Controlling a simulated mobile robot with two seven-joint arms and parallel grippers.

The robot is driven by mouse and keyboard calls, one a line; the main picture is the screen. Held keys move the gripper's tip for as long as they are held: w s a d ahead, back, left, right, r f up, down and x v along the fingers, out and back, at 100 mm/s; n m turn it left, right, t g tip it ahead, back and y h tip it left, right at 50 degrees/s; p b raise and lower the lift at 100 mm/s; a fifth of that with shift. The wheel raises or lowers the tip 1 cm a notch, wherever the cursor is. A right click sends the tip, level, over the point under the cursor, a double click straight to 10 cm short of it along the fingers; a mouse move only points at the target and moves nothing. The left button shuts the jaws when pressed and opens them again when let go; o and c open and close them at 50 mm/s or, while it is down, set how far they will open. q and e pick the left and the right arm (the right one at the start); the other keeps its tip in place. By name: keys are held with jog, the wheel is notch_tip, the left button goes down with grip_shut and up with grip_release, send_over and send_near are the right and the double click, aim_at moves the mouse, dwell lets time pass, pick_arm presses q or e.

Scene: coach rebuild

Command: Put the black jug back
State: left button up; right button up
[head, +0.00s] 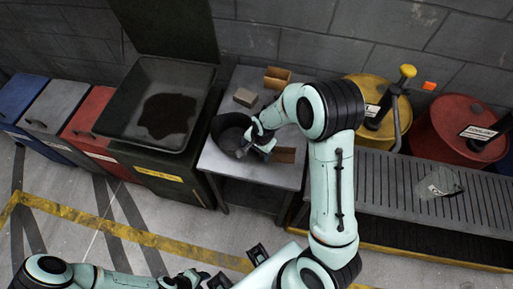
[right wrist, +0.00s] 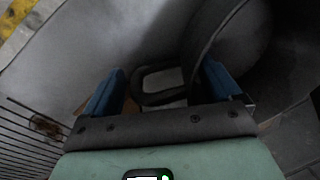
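The black jug (head: 230,132) stands on a small grey table (head: 231,171), its near right side partly hidden by my right gripper (head: 258,146). In the right wrist view the jug's curved dark body (right wrist: 232,40) is at upper right. Its loop handle (right wrist: 160,83) lies between the two blue fingertips of my right gripper (right wrist: 162,88). The fingers are apart, and gaps seem to show beside the handle. My left gripper (head: 190,279) is at the bottom of the head view, partly cut off; its fingers are not clear.
A grey block (head: 245,97), an open cardboard box (head: 277,77) and a brown box (head: 285,155) are on the table. Left is a dark tray with a brown stain (head: 140,82). Right is a ribbed bench (head: 385,200) with a clear container (head: 439,184), before yellow and red drums (head: 455,125).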

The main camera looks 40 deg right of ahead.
jog(key=shift+r, duration=0.55)
pick_arm(q)
jog(key=shift+w+r+p, duration=0.35)
jog(key=shift+r+p, duration=0.05)
jog(key=shift+r, duration=0.15)
jog(key=shift+w+r+p, duration=0.3)
jog(key=shift+r+p, duration=0.1)
jog(key=shift+r, duration=0.1)
pick_arm(e)
jog(key=r, duration=0.3)
jog(key=s+r, duration=0.1)
jog(key=r, duration=0.3)
jog(key=s+r, duration=0.1)
jog(key=r, duration=0.3)
jog(key=shift+s+d, duration=0.1)
jog(key=shift+d, duration=0.1)
